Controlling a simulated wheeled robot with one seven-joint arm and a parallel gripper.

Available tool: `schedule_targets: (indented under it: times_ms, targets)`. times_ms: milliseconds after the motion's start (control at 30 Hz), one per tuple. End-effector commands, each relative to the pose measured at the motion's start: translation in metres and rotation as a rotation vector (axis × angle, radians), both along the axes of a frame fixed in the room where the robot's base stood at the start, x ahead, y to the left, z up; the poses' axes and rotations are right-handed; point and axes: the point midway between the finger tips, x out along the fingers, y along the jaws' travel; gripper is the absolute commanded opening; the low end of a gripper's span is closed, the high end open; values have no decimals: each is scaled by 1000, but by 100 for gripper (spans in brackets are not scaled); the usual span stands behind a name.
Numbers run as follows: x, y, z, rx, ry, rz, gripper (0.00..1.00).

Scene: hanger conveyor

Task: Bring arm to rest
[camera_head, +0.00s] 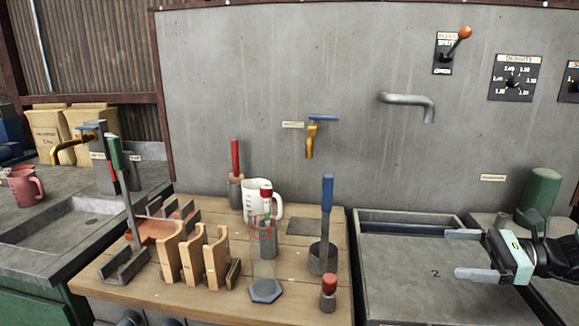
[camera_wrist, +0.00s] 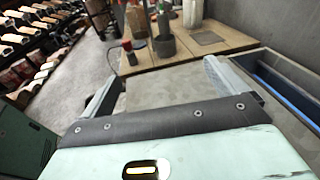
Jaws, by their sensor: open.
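My gripper (camera_head: 470,254) is at the right of the head view, above the grey sink counter marked 2. Its two fingers point left and stand wide apart with nothing between them. In the wrist view my gripper (camera_wrist: 165,85) also shows both fingers spread, with a grey surface beyond and the wooden table (camera_wrist: 150,72) further off. No object is in contact with the fingers as far as I can see.
The wooden table (camera_head: 190,299) holds a glass cylinder (camera_head: 264,262), a white jug (camera_head: 254,198), wooden holders (camera_head: 193,258), and a blue-handled tool in a dark cup (camera_head: 322,258). A green cylinder (camera_head: 541,191) stands behind my gripper. A grey spout (camera_head: 410,101) juts from the wall.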

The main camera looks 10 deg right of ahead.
Motion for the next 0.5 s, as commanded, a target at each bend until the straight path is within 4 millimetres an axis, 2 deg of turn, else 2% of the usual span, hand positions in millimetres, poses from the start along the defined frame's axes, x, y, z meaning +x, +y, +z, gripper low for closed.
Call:
schedule_targets:
  times_ms: [267,367,500]
  targets:
    - [-23,83,8,-204,-48,318,97]
    - [-42,120,11,-313,-93,488,97]
    - [-83,174,14,-516,-218,803,97]
